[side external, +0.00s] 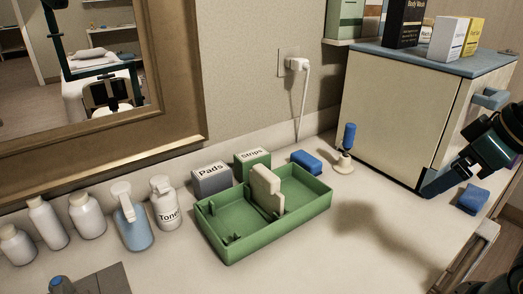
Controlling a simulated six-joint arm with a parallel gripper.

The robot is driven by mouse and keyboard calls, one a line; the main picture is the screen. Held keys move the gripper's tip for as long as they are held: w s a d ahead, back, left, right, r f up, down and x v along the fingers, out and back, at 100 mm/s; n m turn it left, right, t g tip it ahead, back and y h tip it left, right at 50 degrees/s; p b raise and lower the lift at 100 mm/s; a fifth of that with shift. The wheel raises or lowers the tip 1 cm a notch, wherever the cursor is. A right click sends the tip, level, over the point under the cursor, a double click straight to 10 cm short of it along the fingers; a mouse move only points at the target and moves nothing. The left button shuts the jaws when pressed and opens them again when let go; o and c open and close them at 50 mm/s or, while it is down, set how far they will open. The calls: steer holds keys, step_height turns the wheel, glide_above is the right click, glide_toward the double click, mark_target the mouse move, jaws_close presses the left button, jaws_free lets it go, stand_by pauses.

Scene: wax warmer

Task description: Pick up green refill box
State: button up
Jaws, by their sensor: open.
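A small green box (256,158) labelled "Strips" stands upright on the counter by the back wall, behind the green tray. It is the closest match to the green refill box; its lower front is partly hidden by the tray. Another greenish box (346,16) stands on the shelf at the top and is cut off by the frame. My gripper (450,183) is at the right, in front of the cream cabinet, open and apart from both boxes. I see nothing held in it, though its fingertips are hard to make out.
A green divided tray (222,247) holds a cream upright piece (267,190). A grey "Pads" box (211,180) stands left of the Strips box. Bottles line the left. A blue block (306,161) and blue-handled item (348,140) stand right.

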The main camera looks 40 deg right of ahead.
steer(key=shift+o, duration=0.2)
stand_by(0.4)
steer(key=w+r+g, duration=0.1)
steer(key=w+r, duration=0.5)
steer(key=w, duration=0.5)
steer(key=g, duration=0.3)
glide_above(252, 155)
steer(key=s, duration=0.1)
steer(key=shift+m, duration=0.3)
step_height(252, 155, down, 12)
steer(key=shift+s+f, duration=0.15)
steer(key=shift+f, duration=0.05)
steer(key=shift+f, duration=0.15)
steer(key=shift+w+f, duration=0.2)
steer(key=shift+f, duration=1.15)
steer(key=shift+w+f, duration=0.25)
steer(key=shift+f, duration=1.15)
steer(key=shift+w+f, duration=0.2)
steer(key=shift+f, duration=1.15)
